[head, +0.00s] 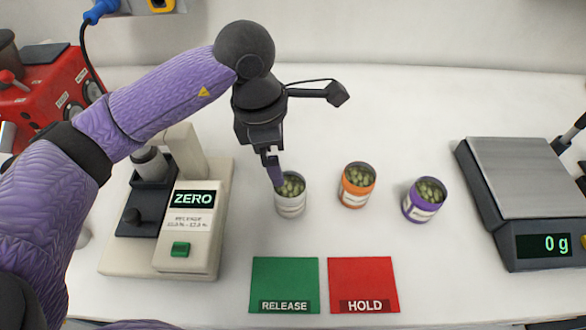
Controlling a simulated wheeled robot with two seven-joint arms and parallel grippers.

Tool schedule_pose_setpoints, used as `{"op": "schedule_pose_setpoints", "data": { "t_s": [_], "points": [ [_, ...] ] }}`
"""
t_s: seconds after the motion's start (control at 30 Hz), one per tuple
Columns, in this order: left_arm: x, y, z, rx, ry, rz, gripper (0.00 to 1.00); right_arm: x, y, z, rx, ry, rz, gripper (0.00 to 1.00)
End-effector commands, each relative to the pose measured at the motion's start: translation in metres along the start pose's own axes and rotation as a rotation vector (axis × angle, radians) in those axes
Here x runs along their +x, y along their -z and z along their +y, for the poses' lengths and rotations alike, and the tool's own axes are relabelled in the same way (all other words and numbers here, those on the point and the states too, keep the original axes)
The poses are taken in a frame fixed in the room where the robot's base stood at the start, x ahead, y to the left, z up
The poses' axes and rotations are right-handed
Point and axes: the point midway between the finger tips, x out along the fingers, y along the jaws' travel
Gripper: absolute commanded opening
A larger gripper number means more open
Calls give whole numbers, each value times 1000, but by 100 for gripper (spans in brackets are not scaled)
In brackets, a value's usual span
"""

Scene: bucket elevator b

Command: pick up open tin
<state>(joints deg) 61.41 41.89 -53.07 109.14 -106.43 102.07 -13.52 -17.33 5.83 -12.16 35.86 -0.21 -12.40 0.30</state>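Three open tins filled with green pieces stand upright in a row on the white table. The left one has a white label (290,203), the middle one an orange label (356,192), the right one a purple label (422,208). My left gripper (273,178) points down at the left rim of the white tin, with a finger in front of or touching the rim. Its other finger is hidden, so I cannot tell how far apart the fingers are. My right gripper is not clearly seen; only a dark part shows at the right edge.
A beige meter reading ZERO (190,225) stands to the left. A green RELEASE mat (284,280) and a red HOLD mat (362,280) lie in front. A scale reading 0 g (525,180) stands right. A red box (45,95) is at back left. The table behind the tins is clear.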

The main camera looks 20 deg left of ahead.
Motion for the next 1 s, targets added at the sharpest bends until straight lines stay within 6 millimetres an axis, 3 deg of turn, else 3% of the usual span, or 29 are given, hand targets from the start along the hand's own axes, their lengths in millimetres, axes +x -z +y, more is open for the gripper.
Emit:
{"op": "schedule_pose_setpoints", "data": {
  "t_s": [0.4,0.5,0.7,0.77,1.0],
  "points": [
    [86,-9,-6,-1,8,-2,100,20,-10,0,0,1,-21,59],
    [96,-9,-5,-1,6,-2,100,22,-12,2,-1,-2,-25,59],
    [97,-9,-5,-1,4,-3,100,21,-13,5,-2,-8,-28,59],
    [97,-9,-5,-1,4,-3,92,21,-13,6,-2,-9,-28,59],
    [96,-9,-5,-1,5,-3,41,21,-13,6,-2,-10,-27,59]
  ]
}}
